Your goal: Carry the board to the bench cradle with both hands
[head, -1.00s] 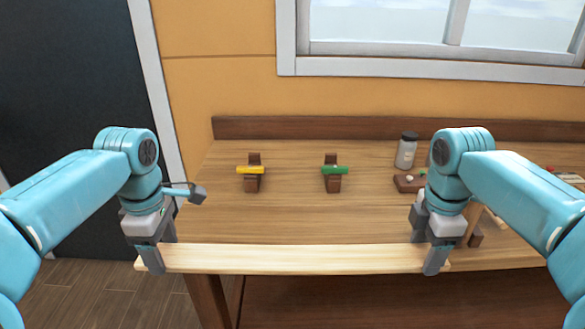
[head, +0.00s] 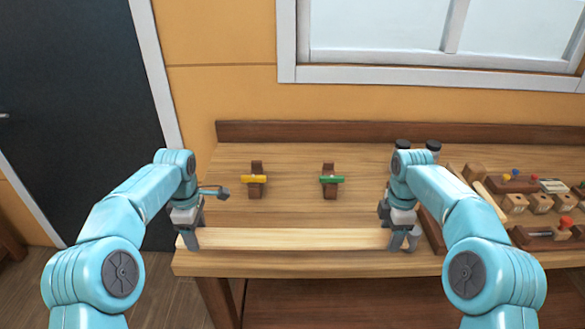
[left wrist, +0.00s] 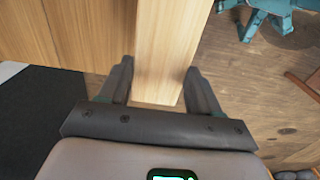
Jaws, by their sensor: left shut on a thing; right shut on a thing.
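A long pale wooden board (head: 290,239) spans between my two grippers in the head view, lying level over the front part of the bench. My left gripper (head: 188,240) is shut on the board's left end. My right gripper (head: 404,240) is shut on its right end. In the left wrist view the board (left wrist: 172,45) runs between the two dark fingers (left wrist: 155,88). The bench cradle shows as two dark wooden supports farther back, one with a yellow bar (head: 254,179) and one with a green bar (head: 332,179). Both supports are clear of the board.
The wooden bench (head: 225,265) has free room between the board and the supports. To the right stand dark-lidded jars, partly hidden by my right arm, and wooden blocks and trays (head: 540,203). A low back rail (head: 300,131) edges the bench below the window.

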